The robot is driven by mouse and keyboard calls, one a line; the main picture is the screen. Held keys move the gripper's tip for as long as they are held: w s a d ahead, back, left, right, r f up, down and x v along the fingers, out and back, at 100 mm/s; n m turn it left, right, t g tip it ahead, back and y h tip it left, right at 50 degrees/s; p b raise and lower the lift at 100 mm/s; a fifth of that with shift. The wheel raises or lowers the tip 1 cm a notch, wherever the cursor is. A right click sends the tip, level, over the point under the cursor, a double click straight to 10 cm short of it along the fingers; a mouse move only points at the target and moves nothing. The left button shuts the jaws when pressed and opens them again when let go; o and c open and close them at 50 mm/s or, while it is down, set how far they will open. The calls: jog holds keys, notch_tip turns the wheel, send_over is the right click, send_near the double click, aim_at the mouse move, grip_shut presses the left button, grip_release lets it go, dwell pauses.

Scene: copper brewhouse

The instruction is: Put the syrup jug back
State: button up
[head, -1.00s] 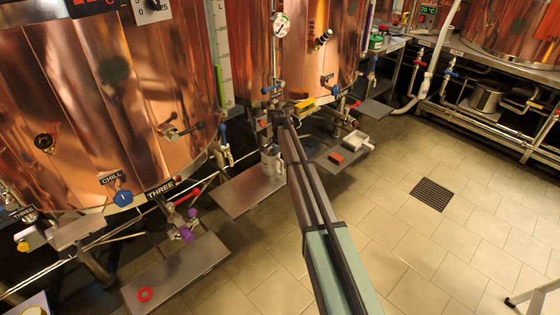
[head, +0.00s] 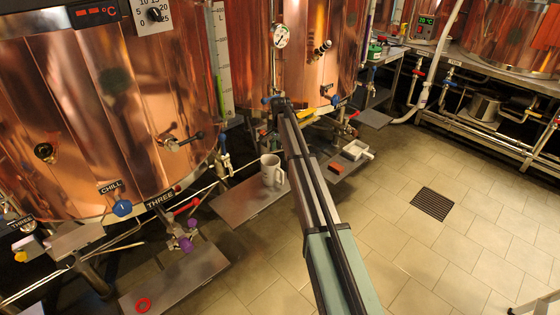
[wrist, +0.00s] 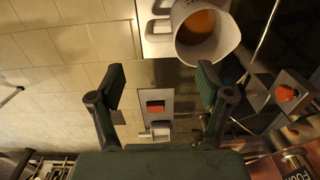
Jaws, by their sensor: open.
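A pale jug (head: 270,172) stands upright on a low metal shelf (head: 240,203) in front of the copper vessels. It also shows at the top of the wrist view (wrist: 222,50), with orange-brown liquid inside and its handle on the left. My gripper (wrist: 161,84) is open, with nothing between its fingers. The jug lies beyond the fingertips, above the right one in the wrist view, and appears apart from them. In the head view my arm passes just right of the jug, and I cannot make out the fingers.
A shelf at the lower left holds a red ring (head: 143,304). Valves and pipes line the vessels. The tiled floor with a drain grate (head: 431,203) is clear.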

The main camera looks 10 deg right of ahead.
jog(key=s+a+f+n+g, duration=0.1)
jog(key=s+f+n+g, duration=0.15)
jog(key=s+f, duration=1.45)
jog(key=s+a+f+n+g, duration=0.1)
jog(key=s+a+f+n, duration=0.15)
jog(key=s+f, duration=1.45)
jog(key=s+n+g, duration=0.3)
jog(key=s+n, duration=0.3)
jog(key=s, duration=3.5)
jog(key=shift+f+n, duration=0.25)
jog(key=shift+n, duration=0.05)
jog(key=shift+g, duration=0.25)
jog(key=shift+r, duration=0.1)
notch_tip(320, 180, up, 8)
jog(key=p, duration=0.8)
jog(key=shift+f, duration=0.2)
